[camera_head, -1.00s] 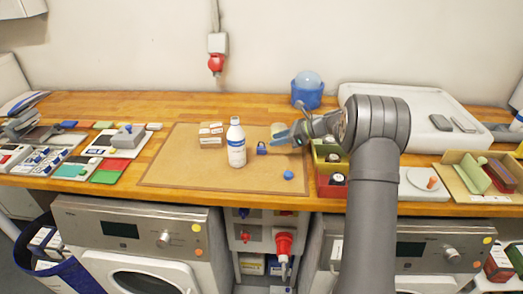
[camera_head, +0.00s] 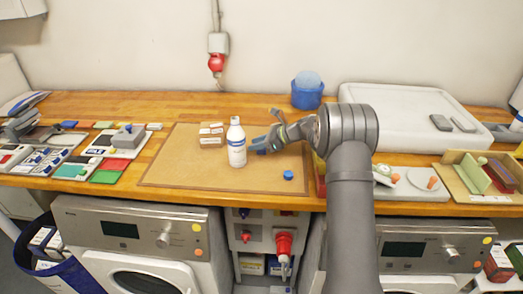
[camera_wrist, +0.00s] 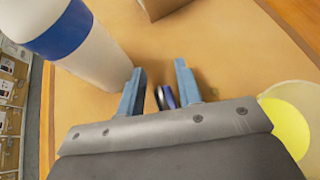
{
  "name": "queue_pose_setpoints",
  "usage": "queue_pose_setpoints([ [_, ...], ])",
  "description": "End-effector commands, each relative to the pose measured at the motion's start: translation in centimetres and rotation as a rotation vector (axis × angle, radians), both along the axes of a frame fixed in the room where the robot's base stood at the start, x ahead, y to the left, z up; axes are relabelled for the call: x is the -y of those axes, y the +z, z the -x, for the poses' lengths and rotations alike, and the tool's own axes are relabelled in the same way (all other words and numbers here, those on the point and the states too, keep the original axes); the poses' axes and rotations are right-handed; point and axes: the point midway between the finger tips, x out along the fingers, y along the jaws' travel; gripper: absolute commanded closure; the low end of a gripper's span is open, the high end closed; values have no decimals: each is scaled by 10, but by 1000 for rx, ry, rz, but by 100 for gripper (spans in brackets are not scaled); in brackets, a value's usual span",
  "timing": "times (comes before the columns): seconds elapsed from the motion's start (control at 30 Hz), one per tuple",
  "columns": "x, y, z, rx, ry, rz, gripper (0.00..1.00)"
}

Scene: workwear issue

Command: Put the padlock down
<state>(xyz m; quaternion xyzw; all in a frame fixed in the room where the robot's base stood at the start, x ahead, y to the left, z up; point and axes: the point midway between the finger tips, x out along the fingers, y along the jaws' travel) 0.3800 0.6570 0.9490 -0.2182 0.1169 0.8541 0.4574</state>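The small blue padlock shows in the wrist view (camera_wrist: 166,97) between my gripper's two blue fingers. A gap shows on its left, so the fingers look open around it rather than shut on it. My gripper (camera_wrist: 160,90) is low over the brown mat (camera_head: 170,178). In the head view my gripper (camera_head: 262,146) is just right of the white bottle, and its fingers hide most or all of the padlock there.
A white bottle with a blue band (camera_head: 236,142) stands close left of my gripper. A small cardboard box (camera_head: 211,135) is behind it. A cup with yellow inside (camera_wrist: 292,118) is close on the right. A blue cap-like piece (camera_head: 288,175) lies in front. The mat's left part is clear.

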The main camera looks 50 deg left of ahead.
Motion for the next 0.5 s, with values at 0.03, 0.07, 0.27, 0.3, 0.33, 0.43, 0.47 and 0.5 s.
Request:
queue_pose_setpoints([
  [0.03, 0, 0, 0, 0, 0, 0, 77],
  [0.07, 0, 0, 0, 0, 0, 0, 83],
  [0.27, 0, 0, 0, 0, 0, 0, 100],
  [0.3, 0, 0, 0, 1, 0, 0, 100],
  [0.33, 0, 0, 0, 1, 0, 0, 100],
  [0.43, 0, 1, 0, 1, 0, 0, 100],
  [0.47, 0, 1, 0, 1, 0, 0, 100],
  [0.5, 0, 1, 0, 1, 0, 0, 100],
])
